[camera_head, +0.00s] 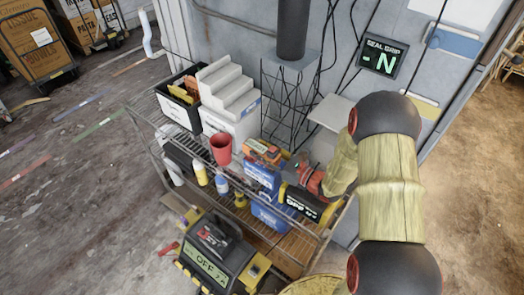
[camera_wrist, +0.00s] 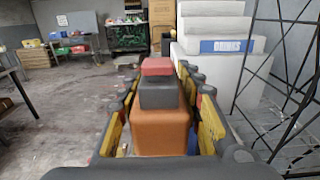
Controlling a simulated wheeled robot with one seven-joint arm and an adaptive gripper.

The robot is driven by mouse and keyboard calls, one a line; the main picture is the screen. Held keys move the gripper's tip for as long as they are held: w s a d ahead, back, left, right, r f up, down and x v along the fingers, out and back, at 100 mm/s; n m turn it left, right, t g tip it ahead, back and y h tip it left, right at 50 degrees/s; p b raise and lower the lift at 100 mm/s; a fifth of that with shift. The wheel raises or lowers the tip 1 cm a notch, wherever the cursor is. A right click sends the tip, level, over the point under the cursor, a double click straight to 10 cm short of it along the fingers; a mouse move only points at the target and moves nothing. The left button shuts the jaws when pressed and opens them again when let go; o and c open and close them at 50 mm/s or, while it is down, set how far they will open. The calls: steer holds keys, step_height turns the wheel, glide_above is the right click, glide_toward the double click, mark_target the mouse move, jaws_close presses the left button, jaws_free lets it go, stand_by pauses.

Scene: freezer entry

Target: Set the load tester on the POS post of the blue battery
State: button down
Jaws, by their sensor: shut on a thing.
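My gripper (camera_head: 263,152) reaches left over the top shelf of the wire rack. It is shut on the load tester, an orange body with a grey block and a red top, seen between the yellow-and-grey fingers in the wrist view (camera_wrist: 160,128). The tester looks upright. The blue battery (camera_head: 261,176) stands below the gripper in the head view, its top largely covered. The POS post is hidden, and I cannot tell whether the tester touches the battery.
A red cup (camera_head: 221,149) stands left of the gripper on the wire rack (camera_head: 186,168). White stepped boxes (camera_head: 229,105) are behind it. A yellow-and-black device reading OFF (camera_head: 303,203) sits close right. Bottles (camera_head: 221,184) and a larger display unit (camera_head: 213,260) are in front.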

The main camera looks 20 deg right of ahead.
mark_target(262, 149)
steer(key=shift+r, duration=0.2)
steer(key=shift+r+p, duration=0.4)
steer(key=shift+r, duration=0.05)
steer(key=shift+f+b, duration=0.55)
steer(key=shift+f, duration=0.05)
stand_by(1.7)
steer(key=c, duration=1.1)
jaws_free()
steer(key=shift+f, duration=0.1)
steer(key=shift+c, duration=0.2)
step_height(262, 149, up, 10)
steer(key=shift+r, duration=0.1)
